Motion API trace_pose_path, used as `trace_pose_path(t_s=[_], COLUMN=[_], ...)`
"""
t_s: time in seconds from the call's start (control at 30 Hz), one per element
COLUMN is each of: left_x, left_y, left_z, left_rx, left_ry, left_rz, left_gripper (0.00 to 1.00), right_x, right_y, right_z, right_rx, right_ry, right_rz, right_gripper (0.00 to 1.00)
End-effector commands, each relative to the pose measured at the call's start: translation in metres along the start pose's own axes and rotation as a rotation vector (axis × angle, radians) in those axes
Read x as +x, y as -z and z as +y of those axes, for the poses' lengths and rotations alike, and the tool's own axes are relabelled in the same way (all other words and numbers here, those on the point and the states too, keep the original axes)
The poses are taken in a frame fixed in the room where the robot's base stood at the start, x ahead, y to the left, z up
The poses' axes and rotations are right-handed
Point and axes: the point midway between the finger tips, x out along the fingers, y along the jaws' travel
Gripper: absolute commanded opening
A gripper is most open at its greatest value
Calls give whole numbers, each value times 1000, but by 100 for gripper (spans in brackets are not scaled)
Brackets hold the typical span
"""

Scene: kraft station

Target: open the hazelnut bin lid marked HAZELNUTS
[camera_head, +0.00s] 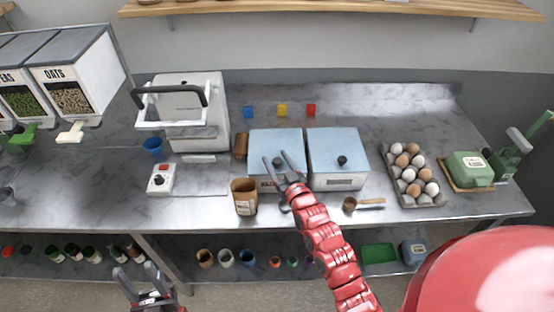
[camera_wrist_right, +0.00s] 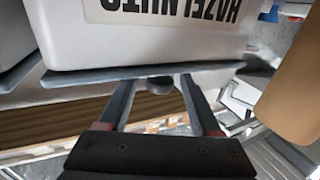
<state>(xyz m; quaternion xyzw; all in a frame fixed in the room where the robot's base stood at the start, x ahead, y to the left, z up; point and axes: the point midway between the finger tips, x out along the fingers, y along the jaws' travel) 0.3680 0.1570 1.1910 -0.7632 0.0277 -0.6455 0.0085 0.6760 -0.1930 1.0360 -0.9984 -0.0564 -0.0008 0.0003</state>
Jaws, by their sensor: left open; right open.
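The hazelnut bin (camera_head: 262,185) is a white box on the counter with a flat blue-grey lid (camera_head: 262,140), which lies closed on it. Its HAZELNUTS label (camera_wrist_right: 165,8) reads upside down in the right wrist view; in the head view my gripper partly covers the label. My right gripper (camera_head: 276,158) is open over the front part of this lid. In the right wrist view its fingers (camera_wrist_right: 158,84) stand either side of the dark round lid knob (camera_wrist_right: 160,86), not closed on it. My left gripper (camera_head: 137,274) is open and empty, low in front of the counter.
A similar lidded bin (camera_head: 340,180) stands close on the right. A brown container (camera_head: 244,197) stands at the front left of the hazelnut bin. An egg tray (camera_head: 413,176) and a small scoop (camera_head: 365,203) lie to the right. A white machine (camera_head: 197,125) stands at left.

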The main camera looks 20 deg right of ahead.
Motion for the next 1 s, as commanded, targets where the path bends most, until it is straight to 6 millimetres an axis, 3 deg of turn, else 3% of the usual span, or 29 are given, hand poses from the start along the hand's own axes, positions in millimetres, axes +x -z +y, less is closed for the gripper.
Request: trace_pose_path(t_s=[0.17,0.53,1.0], left_x=[0,0,0], left_y=[0,0,0], left_z=[0,0,0], left_rx=[0,0,0], left_ry=[0,0,0], left_rz=[0,0,0], left_gripper=[50,50,50], right_x=[0,0,0], right_y=[0,-1,-1], right_z=[0,0,0], right_rx=[0,0,0], right_ry=[0,0,0], right_rz=[-1,-2,-2], right_gripper=[65,0,0])
